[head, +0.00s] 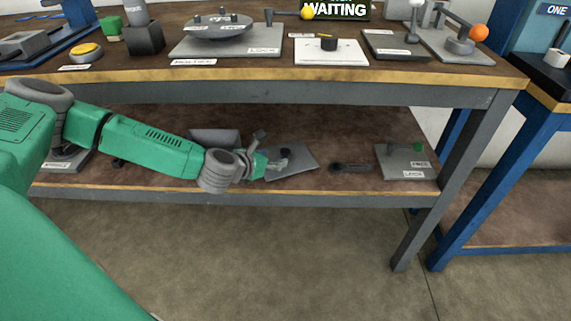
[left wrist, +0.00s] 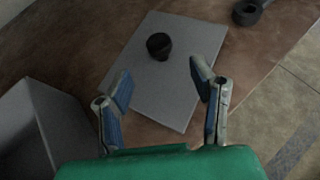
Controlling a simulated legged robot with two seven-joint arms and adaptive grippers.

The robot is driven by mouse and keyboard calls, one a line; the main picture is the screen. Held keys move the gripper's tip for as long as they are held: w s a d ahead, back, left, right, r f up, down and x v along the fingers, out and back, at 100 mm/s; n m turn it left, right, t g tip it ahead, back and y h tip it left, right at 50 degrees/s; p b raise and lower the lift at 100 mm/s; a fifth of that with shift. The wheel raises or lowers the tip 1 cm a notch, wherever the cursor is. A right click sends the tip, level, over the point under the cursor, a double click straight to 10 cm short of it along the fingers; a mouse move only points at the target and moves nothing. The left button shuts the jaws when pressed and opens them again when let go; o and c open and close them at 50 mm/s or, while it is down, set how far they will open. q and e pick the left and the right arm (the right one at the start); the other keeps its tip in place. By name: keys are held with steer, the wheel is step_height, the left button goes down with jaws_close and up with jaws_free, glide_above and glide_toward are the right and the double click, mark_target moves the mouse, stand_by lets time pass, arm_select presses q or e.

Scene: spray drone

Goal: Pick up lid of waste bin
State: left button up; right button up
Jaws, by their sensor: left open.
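The lid is a flat grey square plate (head: 302,162) with a black knob (head: 286,153), lying on the lower shelf. In the left wrist view the lid (left wrist: 165,90) lies ahead with its black knob (left wrist: 158,46) near its middle. My left gripper (head: 280,161) reaches in over the near left part of the lid. In the left wrist view its two blue-padded fingers (left wrist: 161,82) are spread wide with nothing between them, and the knob shows beyond the tips. A grey box, probably the waste bin (left wrist: 30,128), stands left of the lid; it shows partly behind my arm (head: 214,135).
A dark object with a round end (head: 350,167) lies right of the lid, and a grey plate with a green part (head: 405,160) lies farther right. The upper tabletop (head: 300,76) overhangs the shelf, which has a wooden front edge (head: 350,198).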

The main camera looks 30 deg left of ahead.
mark_target(282, 155)
arm_select(q)
steer(key=shift+x, duration=0.85)
steer(key=b+x, duration=0.2)
steer(key=x, duration=0.2)
steer(key=shift+w, duration=0.6)
jaws_close()
